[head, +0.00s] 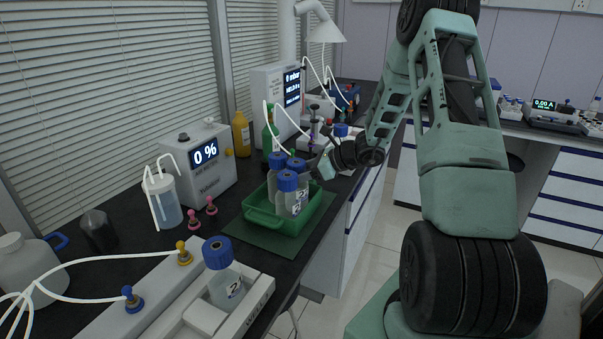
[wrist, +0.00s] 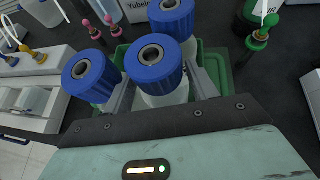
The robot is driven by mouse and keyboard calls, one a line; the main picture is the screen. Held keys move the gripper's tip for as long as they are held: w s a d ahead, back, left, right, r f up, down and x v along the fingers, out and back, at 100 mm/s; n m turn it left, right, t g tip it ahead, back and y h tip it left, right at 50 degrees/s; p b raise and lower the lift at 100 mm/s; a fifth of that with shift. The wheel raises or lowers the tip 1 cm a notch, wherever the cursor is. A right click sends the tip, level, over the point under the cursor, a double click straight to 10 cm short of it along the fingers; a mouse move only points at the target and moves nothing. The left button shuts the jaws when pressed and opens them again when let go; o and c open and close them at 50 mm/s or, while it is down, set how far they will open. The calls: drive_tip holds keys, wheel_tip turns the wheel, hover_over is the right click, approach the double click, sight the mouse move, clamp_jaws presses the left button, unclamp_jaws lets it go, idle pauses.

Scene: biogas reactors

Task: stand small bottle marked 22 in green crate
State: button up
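The green crate (head: 262,219) stands on a dark mat on the bench and holds small clear bottles with blue caps. One bottle (head: 288,196) is at the front with a partly readable label. Another bottle (head: 275,165) is behind it to the left. A third bottle (head: 298,166) is at the back right, beside my gripper (head: 318,166). In the wrist view this bottle (wrist: 162,98) is upright between the two fingers of my gripper (wrist: 161,88), which appear closed against its sides. Its number is not readable. Its base is hidden, so I cannot tell whether it touches the crate floor.
A separate blue-capped bottle (head: 219,269) sits in a white holder at the front. A green bottle (head: 270,130) and a reactor unit (head: 275,95) stand behind the crate.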

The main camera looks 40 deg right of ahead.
drive_tip(key=shift+r, duration=0.1)
drive_tip(key=shift+s+r, duration=0.1)
drive_tip(key=shift+r, duration=0.05)
drive_tip(key=b+v, duration=0.1)
drive_tip(key=v, duration=1.1)
drive_tip(key=s+a+r+n+g+y, duration=0.1)
drive_tip(key=a+n+g, duration=0.55)
drive_tip(key=a, duration=0.85)
drive_tip(key=s+a+n+g+y, duration=0.15)
drive_tip(key=a+n+g, duration=0.25)
drive_tip(key=a+n, duration=0.85)
drive_tip(key=s+a+n+h, duration=0.8)
drive_tip(key=s+a+n, duration=0.9)
drive_tip(key=s+n, duration=0.1)
drive_tip(key=shift+s+r+n, duration=0.2)
drive_tip(key=shift+r+n, duration=0.1)
drive_tip(key=shift+r, duration=0.05)
drive_tip(key=shift+a, duration=0.15)
